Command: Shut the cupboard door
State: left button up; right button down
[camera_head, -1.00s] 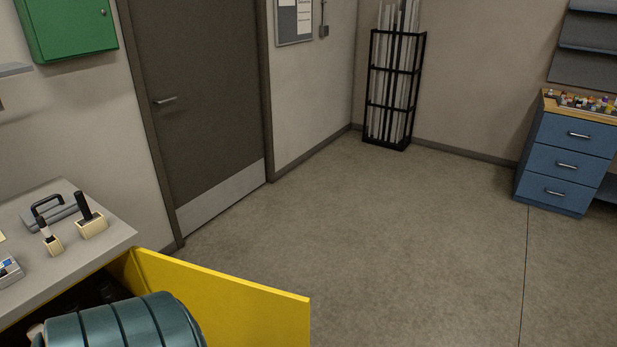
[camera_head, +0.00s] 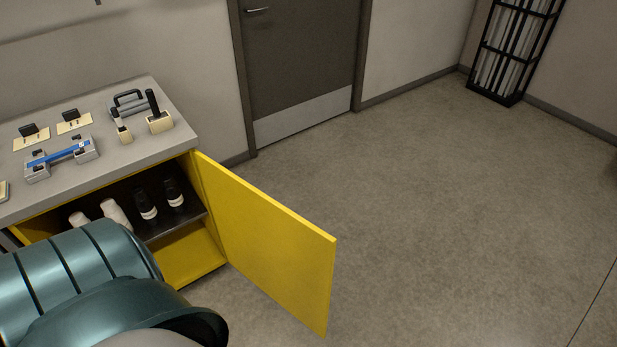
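The yellow cupboard door (camera_head: 272,240) stands wide open, swung out from its hinge edge at the right side of the cupboard. The yellow cupboard (camera_head: 190,258) is under a grey worktop at the left, and its inside shows. Dark bottles (camera_head: 145,204) and white bottles (camera_head: 116,213) stand on its dark shelf. My teal arm covers the lower left of the view and hides part of the cupboard front. Neither gripper is in view.
The grey worktop (camera_head: 100,165) holds a blue-barred device (camera_head: 60,155), small switch-like pieces and a black-handled tool (camera_head: 158,112). A grey room door (camera_head: 300,60) and a black rack (camera_head: 512,50) stand behind. The floor right of the cupboard door is clear.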

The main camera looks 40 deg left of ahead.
aim_at(291, 260)
jog(key=i+l+u, duration=0.15)
jog(key=u, duration=0.25)
jog(key=i+l+u, duration=0.1)
jog(key=l+u, duration=0.15)
jog(key=u, duration=0.15)
jog(key=i+l+u, duration=0.1)
jog(key=u, duration=0.3)
jog(key=l+u, duration=0.75)
jog(key=i+l, duration=0.05)
jog(key=l, duration=0.05)
